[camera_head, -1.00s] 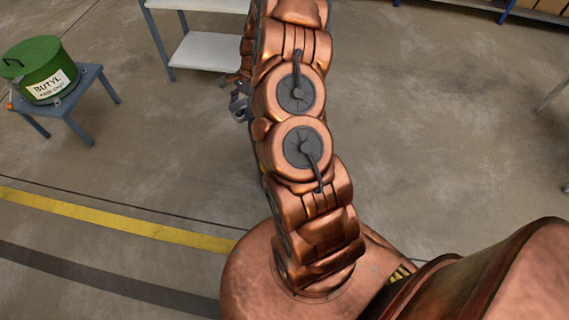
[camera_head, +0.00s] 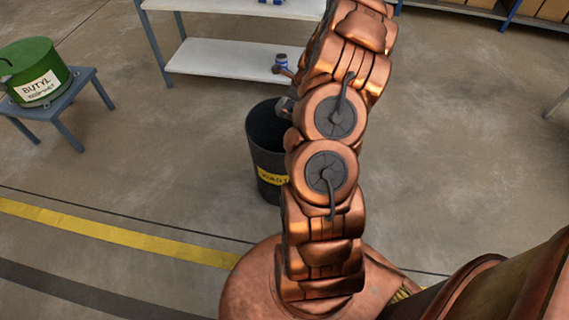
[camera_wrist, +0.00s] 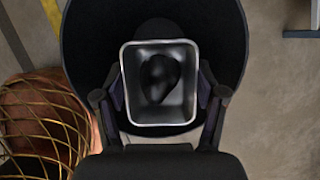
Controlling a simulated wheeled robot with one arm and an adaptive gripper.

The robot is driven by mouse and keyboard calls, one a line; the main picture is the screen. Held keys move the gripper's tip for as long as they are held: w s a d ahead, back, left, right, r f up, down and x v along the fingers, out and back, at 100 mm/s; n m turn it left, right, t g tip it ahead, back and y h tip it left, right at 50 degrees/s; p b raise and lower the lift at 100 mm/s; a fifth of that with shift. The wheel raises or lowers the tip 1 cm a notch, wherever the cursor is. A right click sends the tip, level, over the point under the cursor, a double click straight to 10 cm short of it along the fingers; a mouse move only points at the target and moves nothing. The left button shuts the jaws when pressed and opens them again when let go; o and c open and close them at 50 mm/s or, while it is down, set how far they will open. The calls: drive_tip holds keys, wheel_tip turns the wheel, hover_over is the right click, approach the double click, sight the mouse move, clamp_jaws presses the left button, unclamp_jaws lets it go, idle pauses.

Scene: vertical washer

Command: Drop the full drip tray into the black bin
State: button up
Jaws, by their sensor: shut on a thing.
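The drip tray (camera_wrist: 130,112) is a small square metal tray with a dark pool or lump inside. In the wrist view my gripper (camera_wrist: 160,88) is shut on it, one finger at each side. The tray is over the round opening of the black bin (camera_wrist: 90,45), with the bin's dark interior around it. I cannot tell the exact height above the rim. In the head view the black bin (camera_head: 266,160) stands on the floor with a yellow label, partly hidden by my arm. My gripper (camera_head: 286,106) is mostly hidden there, and the tray is not clearly visible.
A green drum (camera_head: 35,72) labelled BUTYL sits on a blue-grey stool (camera_head: 65,100) at left. The floor between them is clear.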

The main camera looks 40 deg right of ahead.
drive_tip(key=shift+f+b, duration=2.25)
drive_tip(key=shift+f, duration=0.05)
drive_tip(key=o, duration=0.9)
drive_tip(key=v, duration=1.2)
drive_tip(key=shift+r, duration=0.1)
